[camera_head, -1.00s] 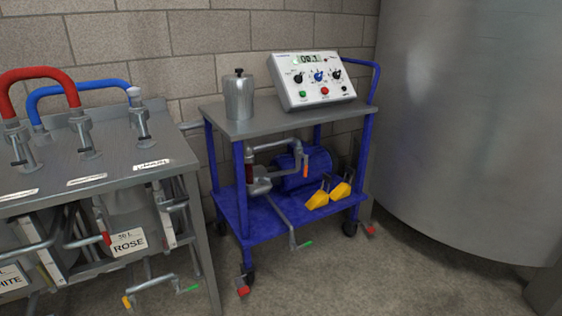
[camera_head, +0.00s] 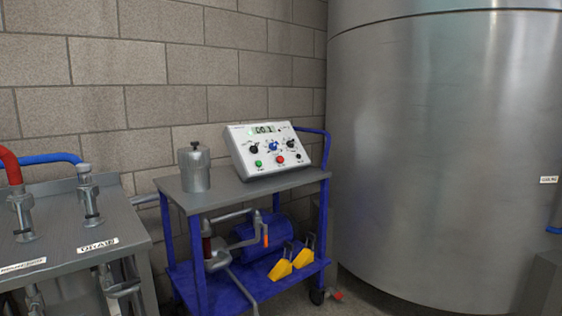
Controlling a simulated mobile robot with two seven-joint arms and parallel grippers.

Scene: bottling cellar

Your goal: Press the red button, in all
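The red button (camera_head: 280,160) is a small round button on the sloped front of a white control box (camera_head: 243,149). It sits to the right of a green button (camera_head: 258,163) and below a row of knobs and a lit display (camera_head: 263,130). The box stands on the grey top of a blue cart (camera_head: 215,202). Nothing covers the red button. Neither of my grippers shows in the head view.
A metal canister (camera_head: 194,170) stands left of the box on the cart. A steel table (camera_head: 62,230) with red and blue hoses is at left. A large steel tank (camera_head: 430,150) fills the right. A block wall is behind. Yellow chocks (camera_head: 280,269) lie on the lower shelf.

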